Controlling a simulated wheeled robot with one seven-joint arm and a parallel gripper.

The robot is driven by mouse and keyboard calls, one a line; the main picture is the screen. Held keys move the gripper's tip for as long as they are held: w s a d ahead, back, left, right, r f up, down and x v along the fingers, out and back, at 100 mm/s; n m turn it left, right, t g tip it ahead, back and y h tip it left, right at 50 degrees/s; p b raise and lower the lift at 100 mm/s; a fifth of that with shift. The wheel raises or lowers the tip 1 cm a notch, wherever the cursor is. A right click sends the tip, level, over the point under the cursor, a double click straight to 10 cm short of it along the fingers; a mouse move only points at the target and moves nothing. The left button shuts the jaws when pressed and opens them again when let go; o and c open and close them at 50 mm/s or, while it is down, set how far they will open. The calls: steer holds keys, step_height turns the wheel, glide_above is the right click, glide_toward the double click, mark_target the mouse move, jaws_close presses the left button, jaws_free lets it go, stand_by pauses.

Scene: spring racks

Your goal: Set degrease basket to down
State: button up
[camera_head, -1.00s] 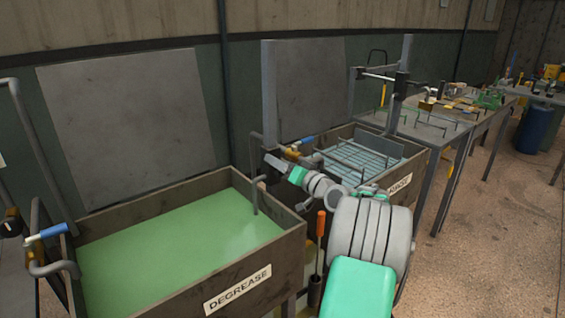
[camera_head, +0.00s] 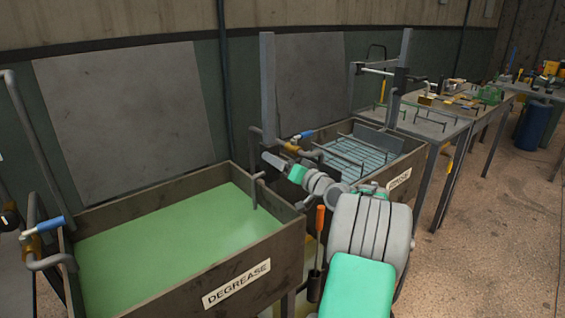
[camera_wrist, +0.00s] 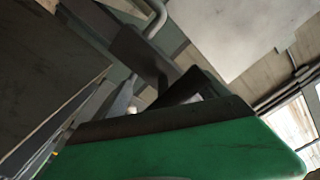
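The degrease tank (camera_head: 285,247) is an open brown box with a "DEGREASE" label (camera_head: 236,284) on its front. Green liquid (camera_head: 165,250) fills it, and no basket shows above the surface. A thin grey bent rod (camera_head: 254,190) stands at the tank's right end, its lower part inside the tank. My gripper (camera_head: 272,160) is up and to the right of this rod, over the gap towards the rinse tank. It appears empty, but its fingers are too small to read there. In the wrist view, dark finger parts (camera_wrist: 190,88) show above my green casing; their opening is unclear.
The rinse tank (camera_head: 408,176), with a wire rack (camera_head: 355,155) inside, stands behind my arm. Blue-handled taps (camera_head: 50,226) sit beside the tanks. An orange-handled tool (camera_head: 320,218) hangs between them.

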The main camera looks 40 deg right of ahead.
steer(key=shift+f, duration=0.25)
steer(key=s, duration=0.7)
steer(key=shift+s+d+r+b, duration=0.15)
steer(key=shift+s+b, duration=0.15)
steer(key=shift+s, duration=0.1)
steer(key=shift+s, duration=0.1)
